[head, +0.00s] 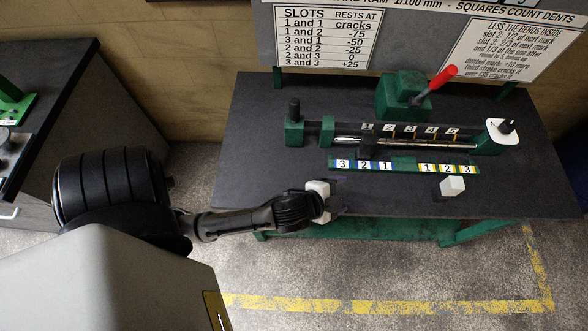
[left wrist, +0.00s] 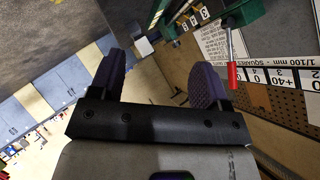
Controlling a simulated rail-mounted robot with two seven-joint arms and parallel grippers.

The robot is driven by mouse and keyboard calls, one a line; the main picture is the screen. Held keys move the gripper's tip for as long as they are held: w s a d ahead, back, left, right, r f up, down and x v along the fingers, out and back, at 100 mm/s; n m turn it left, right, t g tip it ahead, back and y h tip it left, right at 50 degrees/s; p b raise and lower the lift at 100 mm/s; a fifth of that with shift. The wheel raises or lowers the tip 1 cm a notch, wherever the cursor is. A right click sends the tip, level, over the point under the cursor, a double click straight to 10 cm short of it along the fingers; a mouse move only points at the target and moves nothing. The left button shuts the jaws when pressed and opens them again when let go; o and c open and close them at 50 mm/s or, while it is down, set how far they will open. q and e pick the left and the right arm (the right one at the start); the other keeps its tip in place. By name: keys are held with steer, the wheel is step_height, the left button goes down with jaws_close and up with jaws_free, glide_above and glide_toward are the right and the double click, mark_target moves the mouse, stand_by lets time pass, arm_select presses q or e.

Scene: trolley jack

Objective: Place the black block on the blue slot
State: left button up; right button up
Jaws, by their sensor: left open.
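My left gripper (head: 338,192) is low over the front of the dark bench, left of the white block. Its two purple fingers stand apart with nothing between them in the left wrist view (left wrist: 165,80). The slot strip (head: 403,166) lies in front of the jack rail; its left labels 3, 2, 1 have blue edges (head: 353,164) and its right labels have yellow ones. I cannot single out the black block for certain. A small dark shape (head: 438,194) shows against the bench beside the white block (head: 453,185). My right gripper is not in view.
A green jack (head: 402,95) with a red-tipped lever (head: 436,84) stands behind the rail (head: 400,140). A white dial marked A (head: 501,130) is at the rail's right end. A printed board (head: 420,40) rises behind. The bench's left part (head: 255,165) is clear.

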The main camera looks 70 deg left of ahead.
arm_select(q)
steer(key=s+f+n+g+h, duration=0.1)
steer(key=s+f+n+g, duration=0.2)
steer(key=s, duration=0.5)
steer(key=s+f+n+g, duration=0.2)
steer(key=s+g, duration=0.3)
steer(key=s, duration=0.3)
steer(key=shift+d+f+n+h, duration=0.4)
steer(key=shift+d, duration=0.05)
